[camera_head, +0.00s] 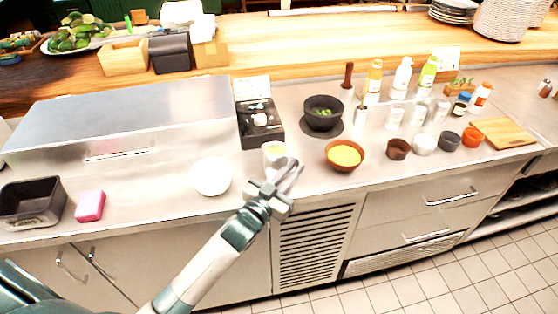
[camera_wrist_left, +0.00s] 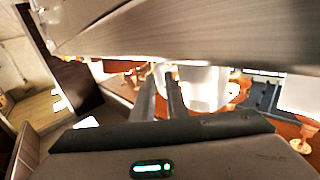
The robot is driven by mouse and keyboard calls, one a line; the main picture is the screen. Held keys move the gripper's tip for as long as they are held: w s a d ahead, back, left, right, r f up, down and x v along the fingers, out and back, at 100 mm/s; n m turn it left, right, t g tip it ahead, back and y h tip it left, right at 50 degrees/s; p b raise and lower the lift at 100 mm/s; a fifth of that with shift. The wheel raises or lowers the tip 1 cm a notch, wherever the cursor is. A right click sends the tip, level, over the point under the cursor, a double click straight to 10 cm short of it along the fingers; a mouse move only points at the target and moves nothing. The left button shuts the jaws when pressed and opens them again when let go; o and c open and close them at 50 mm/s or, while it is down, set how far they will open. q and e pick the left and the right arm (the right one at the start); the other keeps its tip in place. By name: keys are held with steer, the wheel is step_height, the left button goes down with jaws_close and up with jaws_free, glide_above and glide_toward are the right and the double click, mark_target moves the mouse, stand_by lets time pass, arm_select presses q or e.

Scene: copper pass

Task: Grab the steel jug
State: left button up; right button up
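A small pale, shiny cup-like vessel (camera_head: 274,153), which looks like the steel jug, stands near the counter's front edge in the head view. Its top looks yellowish and its lower part is hidden by my gripper. My left gripper (camera_head: 295,174) is at its front right, with two thin fingers slightly apart and nothing seen between them. In the left wrist view, the fingers (camera_wrist_left: 161,100) show a narrow gap. A bright, shiny vessel (camera_wrist_left: 204,90), probably the jug, is right of them. I cannot tell whether they touch it. My right gripper is not in view.
A white bowl (camera_head: 211,176) sits left of the jug, and a brown bowl of yellow food (camera_head: 344,155) sits right. Behind are a black scale-like device (camera_head: 260,123) and a dark bowl (camera_head: 323,113). Several small cups and bottles stand farther right. The front strip between bowl and jug is narrow.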

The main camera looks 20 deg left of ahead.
arm_select(q)
steer(key=shift+x, duration=1.35)
steer(key=shift+c, duration=0.7)
jaws_close()
steer(key=shift+r, duration=0.3)
steer(key=shift+r+b, duration=0.3)
steer(key=shift+r, duration=1.3)
steer(key=s+d+r+b, duration=0.2)
steer(key=s+r, duration=0.5)
steer(key=s, duration=0.4)
steer(key=shift+s+d, duration=0.15)
steer(key=shift+d, duration=0.3)
steer(key=shift+r, duration=0.1)
